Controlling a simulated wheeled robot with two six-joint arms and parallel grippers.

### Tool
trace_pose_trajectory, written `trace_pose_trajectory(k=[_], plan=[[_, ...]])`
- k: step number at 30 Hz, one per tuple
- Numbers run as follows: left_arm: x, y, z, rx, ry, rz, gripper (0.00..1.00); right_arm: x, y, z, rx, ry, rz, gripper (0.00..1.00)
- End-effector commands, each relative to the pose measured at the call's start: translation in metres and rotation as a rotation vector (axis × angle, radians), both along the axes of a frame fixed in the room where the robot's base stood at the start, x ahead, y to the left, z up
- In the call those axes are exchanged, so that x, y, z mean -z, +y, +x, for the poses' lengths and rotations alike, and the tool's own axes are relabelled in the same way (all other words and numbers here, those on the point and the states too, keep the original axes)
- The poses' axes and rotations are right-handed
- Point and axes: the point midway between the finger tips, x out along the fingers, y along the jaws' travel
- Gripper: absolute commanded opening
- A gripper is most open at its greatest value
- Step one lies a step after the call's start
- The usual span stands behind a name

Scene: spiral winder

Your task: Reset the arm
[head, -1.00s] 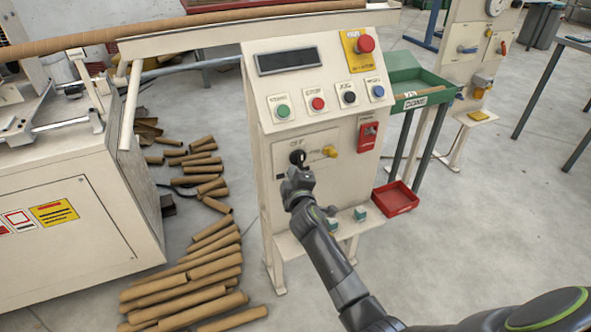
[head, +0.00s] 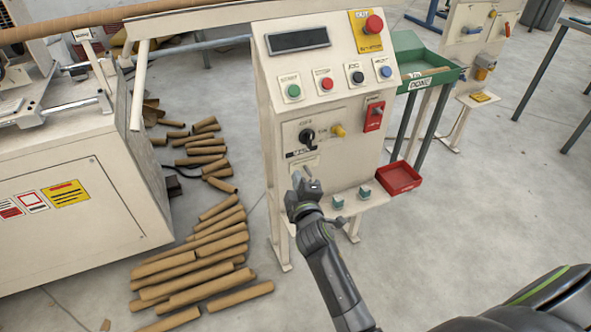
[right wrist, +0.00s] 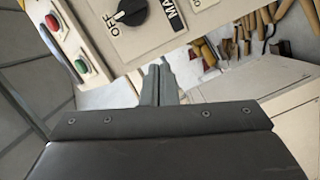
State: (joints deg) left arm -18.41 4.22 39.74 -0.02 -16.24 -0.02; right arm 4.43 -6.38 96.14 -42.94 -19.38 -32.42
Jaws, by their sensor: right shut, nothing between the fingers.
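My right gripper (head: 303,186) is in front of the cream control stand, below the panel's black rotary knob (head: 307,137) and apart from it. Its fingers are together with nothing between them. In the right wrist view the closed fingers (right wrist: 158,85) point toward the panel's lower edge. The knob (right wrist: 131,11) shows at the top of that view, with a white mark on its side near the OFF label. My left gripper is in neither view.
The control stand (head: 283,185) has several buttons and a red emergency stop (head: 374,24). A red tray (head: 398,178) and green bin (head: 425,60) stand to its right. Cardboard tubes (head: 190,270) lie on the floor at left.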

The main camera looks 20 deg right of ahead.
Motion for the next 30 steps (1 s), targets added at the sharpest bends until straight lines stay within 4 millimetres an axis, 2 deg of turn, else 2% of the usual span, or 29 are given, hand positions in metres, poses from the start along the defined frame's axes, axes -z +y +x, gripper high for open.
trace_pose_trajectory(k=[17,20,23,26,27,29,30], plan=[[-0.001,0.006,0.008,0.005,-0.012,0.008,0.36,0.000,0.001,-0.004,0.000,0.000,0.000,0.00],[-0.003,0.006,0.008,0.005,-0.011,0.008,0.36,0.010,0.000,-0.005,-0.002,0.020,0.015,0.00],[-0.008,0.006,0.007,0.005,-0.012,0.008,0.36,0.044,-0.001,-0.014,-0.006,0.091,0.071,0.00],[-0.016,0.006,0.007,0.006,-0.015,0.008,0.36,0.103,-0.005,-0.035,0.002,0.213,0.173,0.00],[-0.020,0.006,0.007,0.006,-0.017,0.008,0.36,0.130,-0.007,-0.048,0.011,0.268,0.223,0.00],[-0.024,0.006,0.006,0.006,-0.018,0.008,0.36,0.171,-0.011,-0.072,0.034,0.352,0.300,0.00],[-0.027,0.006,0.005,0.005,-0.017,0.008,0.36,0.196,-0.014,-0.090,0.055,0.407,0.351,0.00]])
